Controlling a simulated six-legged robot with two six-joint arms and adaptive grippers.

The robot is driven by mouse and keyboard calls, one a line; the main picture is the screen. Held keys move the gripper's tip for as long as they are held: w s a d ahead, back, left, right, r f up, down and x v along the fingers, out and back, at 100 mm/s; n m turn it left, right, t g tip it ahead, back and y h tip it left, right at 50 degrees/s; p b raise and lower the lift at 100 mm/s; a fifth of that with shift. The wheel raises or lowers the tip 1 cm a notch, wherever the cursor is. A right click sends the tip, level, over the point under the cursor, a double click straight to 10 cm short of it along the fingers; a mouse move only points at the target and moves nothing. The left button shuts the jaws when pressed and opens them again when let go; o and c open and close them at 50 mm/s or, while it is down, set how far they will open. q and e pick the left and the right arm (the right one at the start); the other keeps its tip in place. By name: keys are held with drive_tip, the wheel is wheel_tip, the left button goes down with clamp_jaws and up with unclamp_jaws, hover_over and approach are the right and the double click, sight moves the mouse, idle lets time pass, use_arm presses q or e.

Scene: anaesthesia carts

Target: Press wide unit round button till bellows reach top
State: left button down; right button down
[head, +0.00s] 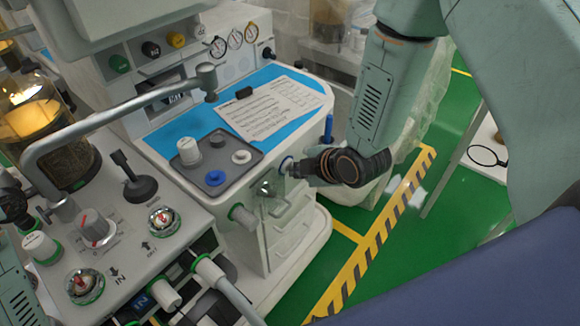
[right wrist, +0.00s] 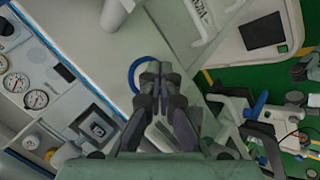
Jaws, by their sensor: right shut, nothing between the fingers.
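A blue-rimmed round button (head: 287,165) sits on the side of the wide unit (head: 180,135). It shows as a blue ring in the right wrist view (right wrist: 131,74), partly hidden behind my fingers. My right gripper (head: 290,168) is shut and empty, its tips at the button; I cannot tell whether they touch. It also shows in the right wrist view (right wrist: 153,70). Amber bellows (head: 28,118) show inside a clear cylinder at the left; their full height is hard to judge. A dark part at the left edge may be my left gripper (head: 14,203); its fingers are unclear.
A curved metal arm (head: 120,112) crosses above the near unit's knobs. Green floor with a striped yellow line (head: 385,225) lies open at right.

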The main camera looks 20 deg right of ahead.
drive_tip(key=shift+w, duration=0.15)
idle(0.3)
drive_tip(key=shift+s+d+p, duration=0.4)
drive_tip(key=shift+s+d, duration=0.05)
drive_tip(key=shift+s, duration=0.4)
drive_tip(key=s+p, duration=0.1)
drive_tip(key=s+d+p, duration=0.1)
drive_tip(key=s, duration=0.1)
drive_tip(key=s+d+p, duration=0.1)
drive_tip(key=shift+s+d, duration=0.15)
drive_tip(key=shift+d, duration=0.1)
idle(1.4)
